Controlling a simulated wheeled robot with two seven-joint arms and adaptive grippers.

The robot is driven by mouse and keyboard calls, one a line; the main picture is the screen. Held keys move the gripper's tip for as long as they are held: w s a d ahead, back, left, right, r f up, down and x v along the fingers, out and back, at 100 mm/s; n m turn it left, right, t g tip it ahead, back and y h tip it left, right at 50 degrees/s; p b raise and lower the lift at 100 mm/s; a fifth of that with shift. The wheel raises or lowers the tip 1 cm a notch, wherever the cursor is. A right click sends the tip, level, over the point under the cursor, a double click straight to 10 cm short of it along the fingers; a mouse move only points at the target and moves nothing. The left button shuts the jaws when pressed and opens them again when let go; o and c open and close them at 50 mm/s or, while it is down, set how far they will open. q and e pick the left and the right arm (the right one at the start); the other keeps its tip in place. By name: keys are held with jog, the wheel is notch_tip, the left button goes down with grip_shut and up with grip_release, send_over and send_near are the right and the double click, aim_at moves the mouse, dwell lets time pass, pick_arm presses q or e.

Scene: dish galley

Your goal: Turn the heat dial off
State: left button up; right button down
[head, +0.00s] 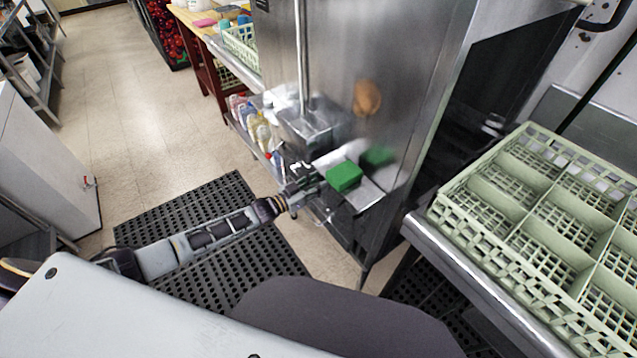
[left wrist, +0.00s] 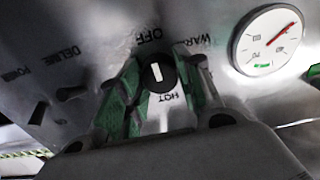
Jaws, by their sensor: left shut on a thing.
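The heat dial (left wrist: 158,75) is a black round knob with a white stripe, in the middle of the left wrist view. The word OFF is above it, WARM to its upper right and HOT below it. The stripe runs roughly up and down; I cannot tell which end is the pointer. My left gripper (left wrist: 160,85) has one finger on each side of the dial and is shut on it. In the head view my left gripper (head: 308,180) reaches to the front of the steel machine (head: 385,60); the dial is hidden there.
A green block (head: 343,177) sits on a steel ledge beside my left gripper. A round white gauge (left wrist: 275,40) is right of the dial. A pale green rack (head: 470,222) stands on the counter at right. Bottles (head: 258,130) stand on a low shelf. Black mats (head: 190,205) cover the floor.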

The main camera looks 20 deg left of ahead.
pick_arm(q)
jog(key=shift+f, duration=0.1)
jog(key=o, duration=1.1)
jog(key=shift+c, duration=0.2)
jog(key=v, duration=1.2)
dwell(0.5)
